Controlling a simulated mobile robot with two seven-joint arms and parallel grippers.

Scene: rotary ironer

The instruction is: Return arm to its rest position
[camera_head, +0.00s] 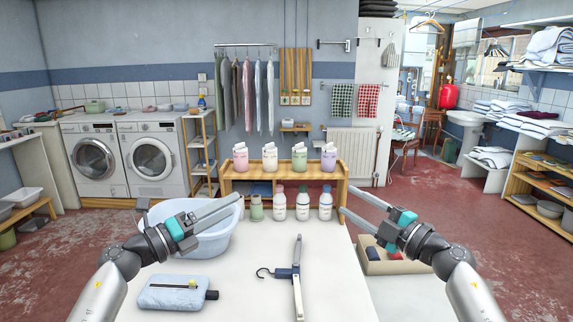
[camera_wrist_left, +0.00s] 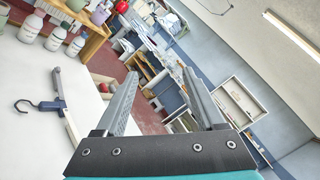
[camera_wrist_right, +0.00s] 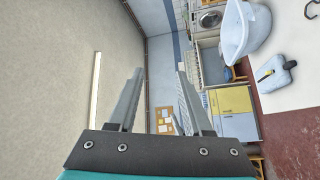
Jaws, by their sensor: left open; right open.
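My right gripper (camera_head: 368,206) is open and empty, raised at the table's right edge. Its apart fingers show in the right wrist view (camera_wrist_right: 157,100).
Several bottles (camera_head: 302,204) stand in front of a wooden shelf (camera_head: 335,170) at the table's far edge. A cardboard box (camera_head: 397,265) stands beyond the table's right edge. The table's middle right is clear.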

